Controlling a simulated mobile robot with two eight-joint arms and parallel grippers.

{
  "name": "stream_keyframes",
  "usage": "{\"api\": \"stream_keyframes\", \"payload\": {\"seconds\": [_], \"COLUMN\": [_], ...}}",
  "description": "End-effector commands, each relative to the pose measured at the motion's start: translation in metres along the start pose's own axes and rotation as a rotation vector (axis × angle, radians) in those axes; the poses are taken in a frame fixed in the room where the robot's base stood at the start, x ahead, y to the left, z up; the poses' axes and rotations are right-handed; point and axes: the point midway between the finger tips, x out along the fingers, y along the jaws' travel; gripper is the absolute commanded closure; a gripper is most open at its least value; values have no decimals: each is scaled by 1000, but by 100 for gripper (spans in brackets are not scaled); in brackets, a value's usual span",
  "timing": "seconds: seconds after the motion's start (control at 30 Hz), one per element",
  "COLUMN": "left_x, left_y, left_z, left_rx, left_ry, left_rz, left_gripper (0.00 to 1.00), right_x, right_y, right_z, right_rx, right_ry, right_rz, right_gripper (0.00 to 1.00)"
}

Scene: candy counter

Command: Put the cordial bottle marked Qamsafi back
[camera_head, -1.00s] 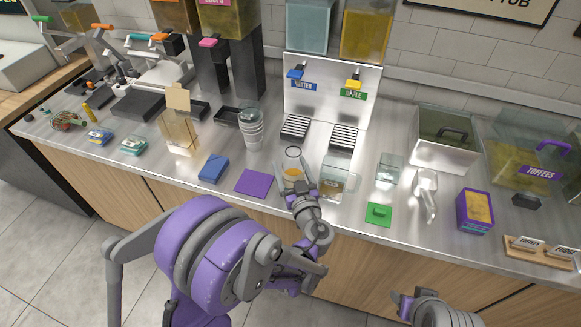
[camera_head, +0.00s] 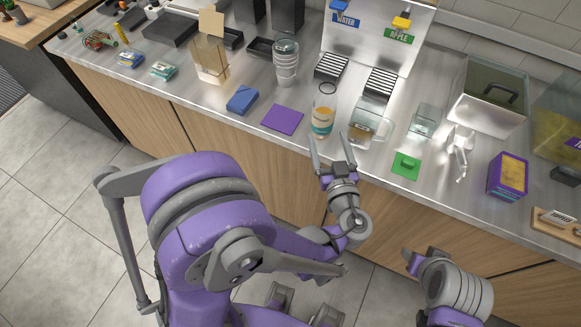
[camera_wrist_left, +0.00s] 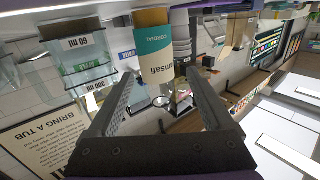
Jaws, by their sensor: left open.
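The cordial bottle (camera_head: 322,122) stands upright on the steel counter, near its front edge. It is clear with orange liquid, a teal and cream label and a dark ring at the top. In the left wrist view the bottle (camera_wrist_left: 154,62) appears upside down, its label reading "CORDIAL" and part of "Qamsafi". My left gripper (camera_head: 333,148) is open and empty, just in front of the bottle at the counter edge, its fingers pointing at it. The left gripper (camera_wrist_left: 160,95) also shows in the wrist view, apart from the bottle. My right gripper (camera_head: 418,262) is low at right; its jaws are unclear.
A clear jug (camera_head: 368,126) stands close right of the bottle. A purple mat (camera_head: 283,120) and a blue box (camera_head: 242,100) lie to its left. Drip trays (camera_head: 331,67) sit behind.

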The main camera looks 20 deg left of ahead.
Motion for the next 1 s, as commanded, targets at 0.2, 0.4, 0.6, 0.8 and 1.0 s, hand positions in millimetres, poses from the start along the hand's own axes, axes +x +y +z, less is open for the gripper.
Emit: {"api": "stream_keyframes", "payload": {"seconds": [0.2,0.4,0.6,0.8,1.0], "left_x": [20,-5,-58,-92,-98], "left_y": [-66,-128,-154,-154,-151], "left_z": [27,58,70,66,63], "left_rx": [196,340,347,305,295], "left_ry": [-332,-729,-981,-1030,-1028], "left_rz": [-66,31,279,465,514], "left_gripper": [15,15,15,15,15], "right_x": [0,0,0,0,0], "right_y": [0,0,0,0,0], "right_z": [0,0,0,0,0], "right_rx": [0,0,0,0,0], "right_ry": [0,0,0,0,0], "right_rz": [0,0,0,0,0], "right_gripper": [50,50,50,50,50]}}
